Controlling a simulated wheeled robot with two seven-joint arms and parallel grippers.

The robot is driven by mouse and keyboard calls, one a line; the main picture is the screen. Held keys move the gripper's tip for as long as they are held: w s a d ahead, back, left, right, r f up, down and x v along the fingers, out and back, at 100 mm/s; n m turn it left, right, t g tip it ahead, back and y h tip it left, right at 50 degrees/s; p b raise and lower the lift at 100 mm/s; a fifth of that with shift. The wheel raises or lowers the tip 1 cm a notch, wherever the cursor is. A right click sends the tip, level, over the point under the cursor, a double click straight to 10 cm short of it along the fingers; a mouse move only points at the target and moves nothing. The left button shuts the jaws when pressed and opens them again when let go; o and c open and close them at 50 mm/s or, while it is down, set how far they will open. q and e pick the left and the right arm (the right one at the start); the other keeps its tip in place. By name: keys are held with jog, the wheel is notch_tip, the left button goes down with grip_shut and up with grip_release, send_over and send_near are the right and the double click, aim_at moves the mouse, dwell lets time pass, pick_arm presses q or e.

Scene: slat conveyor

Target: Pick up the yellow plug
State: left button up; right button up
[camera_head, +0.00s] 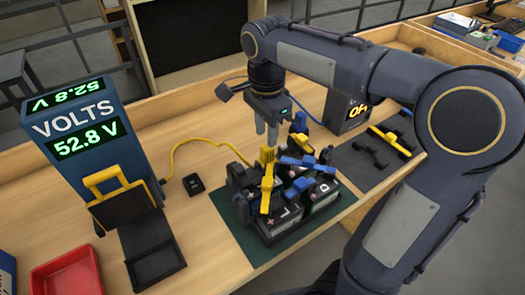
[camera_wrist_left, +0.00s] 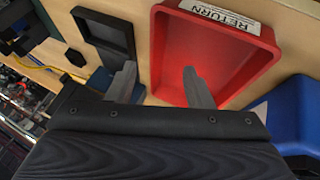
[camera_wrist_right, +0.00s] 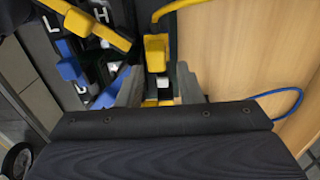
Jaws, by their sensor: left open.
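The yellow plug (camera_head: 267,156) stands upright on the cluster of black batteries (camera_head: 290,226), with a yellow cable running left from it. My right gripper (camera_head: 267,134) points down just above it. In the right wrist view the yellow plug (camera_wrist_right: 156,50) lies just ahead of the two fingertips, roughly in line with the gap between them. The right fingers are apart, and no firm contact shows. My left gripper (camera_wrist_left: 160,82) is open and empty; it appears only in its own wrist view, over a red tray (camera_wrist_left: 222,48) labelled RETURN.
Blue plugs (camera_head: 297,162) and a yellow bar-like part (camera_head: 266,190) crowd the batteries on a green mat (camera_head: 256,250). A voltmeter (camera_head: 88,135) reading 52.8 V stands left. A dark box (camera_head: 346,112) with a lit display stands behind right.

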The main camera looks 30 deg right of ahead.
aim_at(267, 151)
pick_arm(q)
jog(key=shift+r, duration=0.2)
pick_arm(e)
jog(key=f, duration=0.6)
jog(key=shift+s+f, duration=0.25)
pick_arm(q)
jog(key=shift+s, duration=0.1)
pick_arm(e)
jog(key=shift+c, duration=0.3)
grip_shut()
jog(key=shift+r, duration=0.1)
